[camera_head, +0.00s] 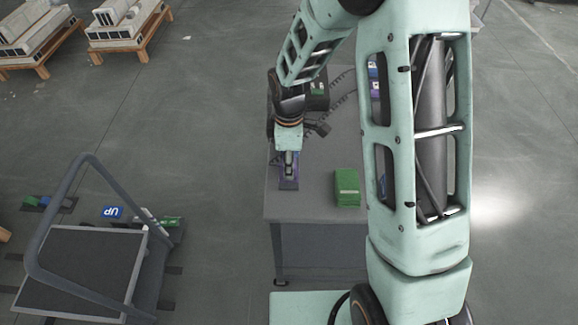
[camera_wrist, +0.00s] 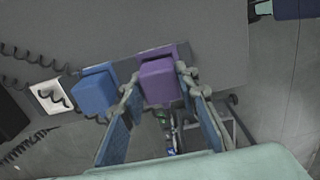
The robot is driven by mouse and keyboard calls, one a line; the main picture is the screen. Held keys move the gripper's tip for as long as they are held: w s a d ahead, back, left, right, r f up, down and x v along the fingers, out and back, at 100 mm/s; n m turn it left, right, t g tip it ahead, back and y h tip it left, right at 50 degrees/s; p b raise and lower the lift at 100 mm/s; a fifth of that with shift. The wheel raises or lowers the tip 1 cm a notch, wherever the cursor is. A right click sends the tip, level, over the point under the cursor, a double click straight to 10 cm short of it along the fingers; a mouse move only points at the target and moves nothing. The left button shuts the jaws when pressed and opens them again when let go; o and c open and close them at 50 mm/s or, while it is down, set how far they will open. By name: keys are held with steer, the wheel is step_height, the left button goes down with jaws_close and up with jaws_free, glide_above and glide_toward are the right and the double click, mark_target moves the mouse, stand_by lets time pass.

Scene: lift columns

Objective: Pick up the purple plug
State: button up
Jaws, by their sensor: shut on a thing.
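The purple plug (camera_wrist: 160,82) is a blocky piece between the two fingers of my gripper (camera_wrist: 158,80) in the wrist view. My gripper is shut on it, with one finger on each side. In the head view my gripper (camera_head: 288,165) points down over the left front part of the grey table, and a purple piece (camera_head: 288,184) shows just below it. My fingers hide part of the plug's sides. I cannot tell whether the plug touches the table or is slightly above it.
A blue plug (camera_wrist: 96,91) is close beside the left finger in the wrist view. A green block (camera_head: 347,188) sits to the right on the grey table (camera_head: 310,209). Coiled black cables (camera_wrist: 32,55) lie near a white plate (camera_wrist: 50,96). A platform cart (camera_head: 80,270) stands at left.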

steer(key=w+a+r+b, duration=0.1)
steer(key=w+a+r, duration=0.5)
steer(key=w+r, duration=0.6)
steer(key=shift+a, duration=0.3)
steer(key=shift+w, duration=0.15)
steer(key=shift+d, duration=0.15)
